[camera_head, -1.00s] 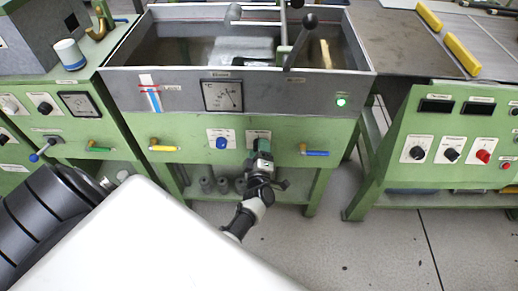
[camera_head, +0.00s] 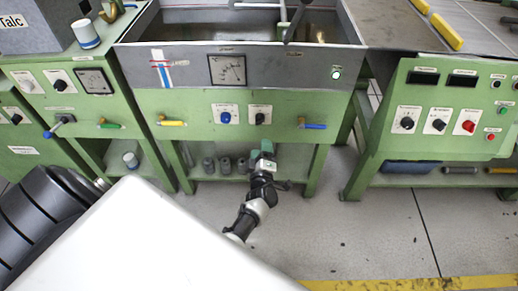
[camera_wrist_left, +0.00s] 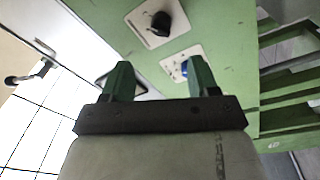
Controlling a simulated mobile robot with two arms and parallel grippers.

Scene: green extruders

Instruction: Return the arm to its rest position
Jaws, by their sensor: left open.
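My left gripper (camera_head: 262,150) is in front of the middle green machine, just below its black knob (camera_head: 260,118) and blue knob (camera_head: 225,118). In the left wrist view, its two green fingers (camera_wrist_left: 158,68) are spread apart with nothing between them. That view also shows the black knob (camera_wrist_left: 161,23) and the blue knob (camera_wrist_left: 185,68) on the green panel beyond the fingertips. The gripper appears apart from the panel. My right gripper is not in view.
Yellow (camera_head: 172,123) and blue (camera_head: 314,126) handles stick out from the machine front. Grey cylinders (camera_head: 225,165) stand on its lower shelf. Another control cabinet (camera_head: 440,125) stands to the right. The grey floor (camera_head: 330,235) in front is clear.

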